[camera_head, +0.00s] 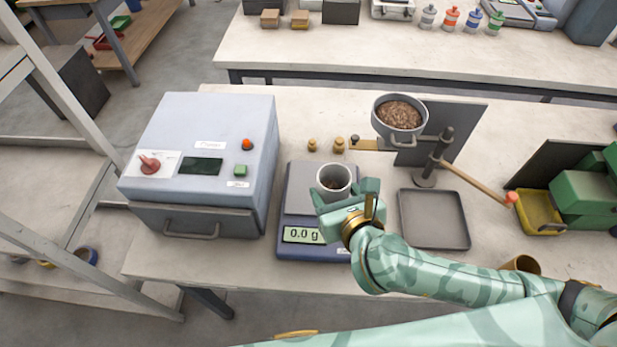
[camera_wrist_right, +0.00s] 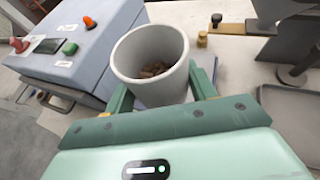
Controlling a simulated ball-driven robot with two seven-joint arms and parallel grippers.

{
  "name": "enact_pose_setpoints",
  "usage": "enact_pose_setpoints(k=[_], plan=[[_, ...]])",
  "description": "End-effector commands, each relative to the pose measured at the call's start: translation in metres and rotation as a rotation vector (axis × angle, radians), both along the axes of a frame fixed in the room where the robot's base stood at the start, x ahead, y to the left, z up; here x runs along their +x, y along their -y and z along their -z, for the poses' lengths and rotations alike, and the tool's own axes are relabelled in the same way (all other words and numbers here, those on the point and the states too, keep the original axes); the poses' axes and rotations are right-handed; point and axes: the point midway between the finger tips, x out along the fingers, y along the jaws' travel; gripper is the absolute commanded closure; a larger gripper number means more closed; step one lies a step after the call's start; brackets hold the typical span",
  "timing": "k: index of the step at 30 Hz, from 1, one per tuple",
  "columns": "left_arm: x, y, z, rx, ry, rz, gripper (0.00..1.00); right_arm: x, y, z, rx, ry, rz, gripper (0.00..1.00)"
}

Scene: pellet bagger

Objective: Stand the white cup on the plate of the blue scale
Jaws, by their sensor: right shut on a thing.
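The white cup (camera_head: 334,180) is held upright by my right gripper (camera_head: 345,195), which is shut on it. In the right wrist view the cup (camera_wrist_right: 151,62) sits between the two green fingers of the gripper (camera_wrist_right: 160,98), with some brown pellets inside. The blue scale (camera_head: 300,249) lies under the cup, and its grey plate (camera_head: 301,185) shows around and left of it. The display reads 0.0 g. I cannot see a gap or contact between cup and plate. My left gripper is not in view.
A grey-blue machine (camera_head: 215,140) stands left of the scale. Small brass weights (camera_head: 312,145) stand behind it. A pan of pellets (camera_head: 400,115) on a lever stand is at the back right. A grey tray (camera_head: 433,218) lies right, beside my arm.

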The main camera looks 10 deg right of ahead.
Motion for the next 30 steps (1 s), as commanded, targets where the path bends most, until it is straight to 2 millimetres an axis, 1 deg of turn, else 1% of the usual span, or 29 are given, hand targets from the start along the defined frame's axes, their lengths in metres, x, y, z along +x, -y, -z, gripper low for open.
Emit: enact_pose_setpoints(k=[1,5,6,9,12,17,19,22,24,30], plan=[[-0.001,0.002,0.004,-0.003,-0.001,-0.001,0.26,0.017,0.001,0.007,-0.005,0.005,0.003,0.69],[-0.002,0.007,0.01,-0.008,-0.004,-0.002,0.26,0.056,0.0,0.025,-0.003,0.005,0.002,0.69],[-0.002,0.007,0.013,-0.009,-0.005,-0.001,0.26,0.066,0.0,0.034,-0.003,0.002,0.001,0.69],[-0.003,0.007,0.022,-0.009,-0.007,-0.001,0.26,0.083,0.0,0.058,-0.002,0.0,0.0,0.69],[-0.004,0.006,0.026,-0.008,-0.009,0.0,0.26,0.095,0.0,0.072,-0.002,-0.001,0.0,0.69],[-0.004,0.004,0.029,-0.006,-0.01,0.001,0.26,0.105,0.0,0.082,0.001,0.0,0.0,0.69],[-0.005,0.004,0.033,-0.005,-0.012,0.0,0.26,0.109,0.0,0.092,-0.001,-0.002,-0.001,0.69],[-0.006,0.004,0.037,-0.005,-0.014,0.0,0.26,0.108,0.0,0.109,-0.002,-0.002,-0.001,0.69],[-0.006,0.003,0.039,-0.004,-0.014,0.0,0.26,0.108,0.0,0.115,-0.002,-0.001,-0.002,0.69],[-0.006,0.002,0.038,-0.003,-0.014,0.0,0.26,0.108,0.0,0.116,0.001,0.0,-0.001,0.69]])
